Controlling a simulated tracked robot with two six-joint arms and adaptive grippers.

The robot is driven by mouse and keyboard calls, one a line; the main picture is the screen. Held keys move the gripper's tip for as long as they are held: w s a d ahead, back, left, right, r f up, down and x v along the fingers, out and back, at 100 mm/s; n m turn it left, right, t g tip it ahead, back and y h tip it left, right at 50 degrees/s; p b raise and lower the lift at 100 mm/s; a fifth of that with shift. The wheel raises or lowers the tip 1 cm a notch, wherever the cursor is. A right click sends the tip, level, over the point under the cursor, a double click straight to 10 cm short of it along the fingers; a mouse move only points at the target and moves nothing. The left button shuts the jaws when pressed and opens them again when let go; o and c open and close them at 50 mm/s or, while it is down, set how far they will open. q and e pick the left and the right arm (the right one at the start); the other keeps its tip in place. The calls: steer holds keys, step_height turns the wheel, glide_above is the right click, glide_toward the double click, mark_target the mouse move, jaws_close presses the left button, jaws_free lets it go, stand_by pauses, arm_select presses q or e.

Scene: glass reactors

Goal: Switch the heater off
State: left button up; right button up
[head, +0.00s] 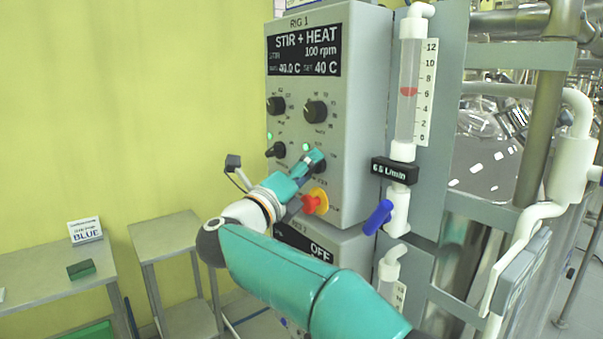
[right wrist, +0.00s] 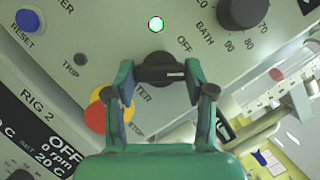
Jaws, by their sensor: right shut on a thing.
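The RIG 1 control box (head: 362,120) has a display (head: 304,52) reading STIR + HEAT, 100 rpm and about 40 C. The heater knob (right wrist: 157,68) is black with a white mark and sits on the panel between my fingers. OFF is printed by it and a green lamp (right wrist: 156,24) is lit beside it. My right gripper (head: 310,162) is at the lower right of the panel, and in the right wrist view its fingers (right wrist: 159,79) are shut on this knob. In the head view the gripper largely hides the knob. My left gripper is out of view.
A red emergency stop on a yellow base (head: 315,202) is close below my gripper. The flow tube (head: 407,90) with a blue valve handle (head: 378,217) stands at the right. RIG 2's box (head: 345,248) is below. Side tables (head: 165,236) are at the left.

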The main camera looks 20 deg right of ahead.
steer(key=n+p, duration=0.1)
steer(key=n, duration=0.1)
steer(key=n+y+p, duration=0.1)
steer(key=n, duration=0.1)
steer(key=shift+d+r, duration=0.15)
steer(key=shift+r, duration=0.2)
steer(key=n+y+p, duration=0.1)
steer(key=n+p, duration=0.1)
steer(key=p, duration=0.1)
steer(key=shift+n+g, duration=0.3)
steer(key=shift+f+n+y+p, duration=0.2)
steer(key=shift+n+y+p, duration=0.1)
steer(key=shift+n+p, duration=0.25)
steer(key=shift+f, duration=0.1)
steer(key=o, duration=1.2)
steer(key=shift+c, duration=0.2)
